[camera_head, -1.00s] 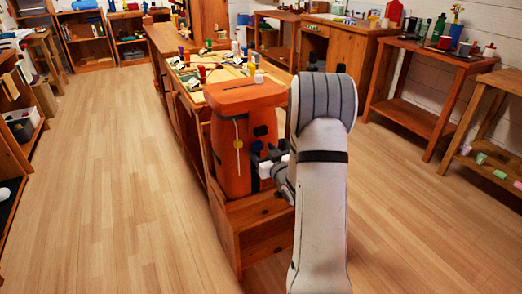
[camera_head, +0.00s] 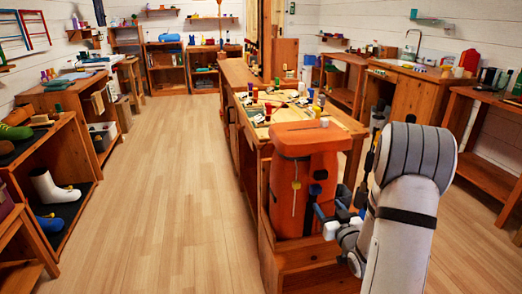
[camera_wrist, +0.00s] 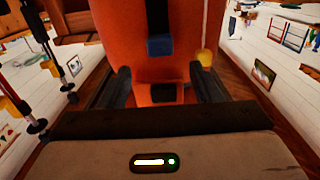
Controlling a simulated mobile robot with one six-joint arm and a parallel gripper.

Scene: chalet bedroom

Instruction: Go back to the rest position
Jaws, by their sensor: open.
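My gripper (camera_head: 318,212) is at the end of my pale grey arm, right of the picture's middle in the head view. It is close to the front of a tall orange bag-like thing (camera_head: 287,205). In the wrist view my gripper (camera_wrist: 165,82) shows two dark fingers spread apart, with the orange surface (camera_wrist: 180,28) close ahead. A blue tab (camera_wrist: 160,44) and a dark patch (camera_wrist: 170,93) show on or before that surface. I see nothing clasped between the fingers. Whether they touch the orange thing, I cannot tell.
The orange thing stands at the near end of a long wooden workbench (camera_head: 240,75) with small items on top. Shelves (camera_head: 75,125) with boots and shoes line the left. A sink counter (camera_head: 410,80) and side table are at right. The floor (camera_head: 175,170) at left is clear.

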